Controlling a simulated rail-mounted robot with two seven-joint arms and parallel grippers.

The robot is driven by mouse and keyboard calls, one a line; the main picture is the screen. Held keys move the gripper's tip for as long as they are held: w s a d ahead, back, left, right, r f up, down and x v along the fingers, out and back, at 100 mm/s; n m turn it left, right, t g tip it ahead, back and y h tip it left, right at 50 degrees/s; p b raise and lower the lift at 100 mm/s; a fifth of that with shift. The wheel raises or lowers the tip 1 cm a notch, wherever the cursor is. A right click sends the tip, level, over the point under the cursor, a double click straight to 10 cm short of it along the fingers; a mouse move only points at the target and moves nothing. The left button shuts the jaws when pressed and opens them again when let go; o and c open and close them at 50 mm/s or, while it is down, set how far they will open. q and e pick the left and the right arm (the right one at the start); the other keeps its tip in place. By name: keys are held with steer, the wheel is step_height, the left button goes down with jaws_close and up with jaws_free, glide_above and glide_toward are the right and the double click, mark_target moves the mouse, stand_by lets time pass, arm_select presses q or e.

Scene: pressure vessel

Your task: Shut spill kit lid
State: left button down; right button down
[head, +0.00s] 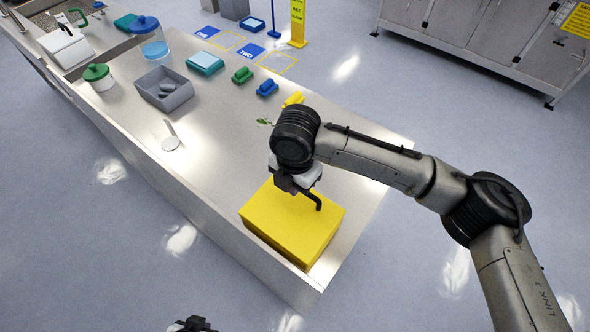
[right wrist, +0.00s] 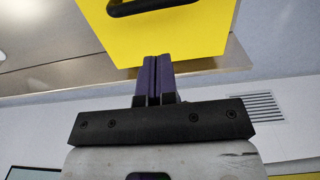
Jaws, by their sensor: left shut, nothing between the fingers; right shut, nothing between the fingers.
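The yellow spill kit box (head: 285,232) stands at the near right end of the steel table. Its top looks flat and lies over the box; I see no gap, but my arm hides part of it. A black handle (head: 314,200) shows at the top, and also in the right wrist view (right wrist: 150,7). My right gripper (head: 288,186) is over the box's far side, close to the handle. In the right wrist view its purple fingers (right wrist: 155,62) are shut and empty, overlapping the yellow edge; contact is unclear. My left gripper (head: 192,325) barely shows at the bottom edge, away from the table.
On the table (head: 225,155) are a grey bin (head: 163,90) with dark stones, a green-lidded jar (head: 98,76), a blue-lidded jar (head: 147,28), a teal box (head: 205,63) and coloured blocks (head: 266,88). The table's middle is mostly clear. A yellow floor sign (head: 298,22) stands behind.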

glide_above(300, 202)
steer(key=shift+f, duration=2.2)
steer(key=shift+w+d+f+p, duration=0.15)
steer(key=shift+w+f+p, duration=0.15)
steer(key=shift+p, duration=0.3)
steer(key=shift+w+d+f+g, duration=0.1)
steer(key=shift+w+f+g, duration=0.05)
steer(key=shift+f+g, duration=0.15)
steer(key=shift+d+f, duration=0.15)
steer(key=shift+f, duration=0.25)
step_height(300, 202, up, 14)
steer(key=s+a+p, duration=0.1)
steer(key=p, duration=0.4)
steer(key=shift+a+r, duration=0.15)
steer(key=shift+r, duration=0.1)
